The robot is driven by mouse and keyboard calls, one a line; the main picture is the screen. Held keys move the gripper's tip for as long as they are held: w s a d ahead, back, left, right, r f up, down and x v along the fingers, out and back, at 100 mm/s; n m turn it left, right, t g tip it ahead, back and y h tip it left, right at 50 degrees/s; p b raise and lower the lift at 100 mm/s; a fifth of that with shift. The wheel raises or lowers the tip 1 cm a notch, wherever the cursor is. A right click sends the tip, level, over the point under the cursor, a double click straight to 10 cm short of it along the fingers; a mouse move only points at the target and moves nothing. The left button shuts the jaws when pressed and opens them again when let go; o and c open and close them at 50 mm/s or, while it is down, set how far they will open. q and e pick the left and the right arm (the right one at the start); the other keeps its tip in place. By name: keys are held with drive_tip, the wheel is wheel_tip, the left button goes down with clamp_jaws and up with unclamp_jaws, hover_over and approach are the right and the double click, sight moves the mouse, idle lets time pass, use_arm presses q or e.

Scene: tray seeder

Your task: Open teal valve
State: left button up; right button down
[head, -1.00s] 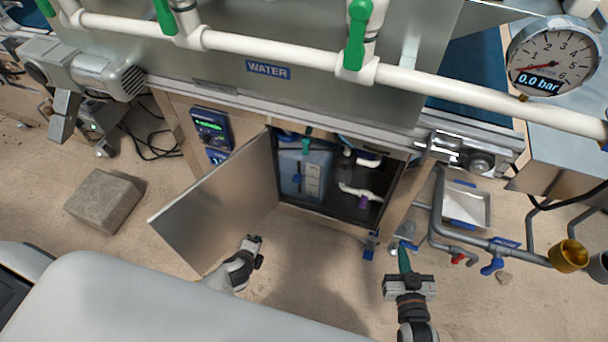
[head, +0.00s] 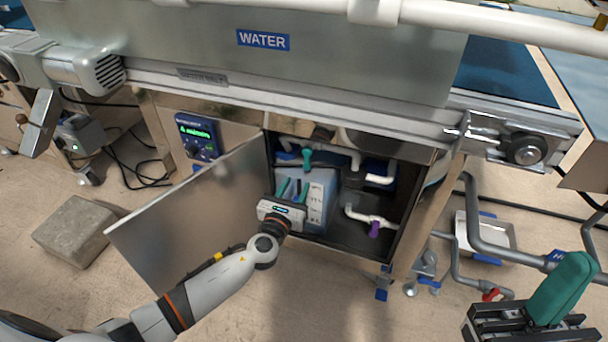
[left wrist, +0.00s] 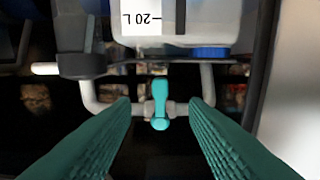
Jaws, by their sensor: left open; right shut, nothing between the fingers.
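The teal valve (head: 307,158) is on white piping near the top of the open cabinet. In the left wrist view the teal valve (left wrist: 160,100) has its handle standing across a short horizontal run of white pipe. My left gripper (head: 292,189) is at the cabinet opening, in front of and below the valve. Its teal fingers are open, one on each side of the valve in the left wrist view, with visible gaps and no contact seen. My right gripper (head: 562,289) is shut and empty at the lower right, outside the cabinet.
The cabinet door (head: 190,215) stands open left of my left arm. A pale tank (head: 318,203) stands inside, below the valve. A purple valve (head: 375,228) is lower right on white pipe. A red valve handle (head: 490,294) is outside at right. A concrete block (head: 75,232) lies at left.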

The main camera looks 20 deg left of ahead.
sight(306, 167)
use_arm(q)
drive_tip(key=w+b, duration=0.1)
drive_tip(key=w, duration=0.6)
drive_tip(key=shift+d+b, duration=0.1)
drive_tip(key=shift+b, duration=0.2)
clamp_jaws()
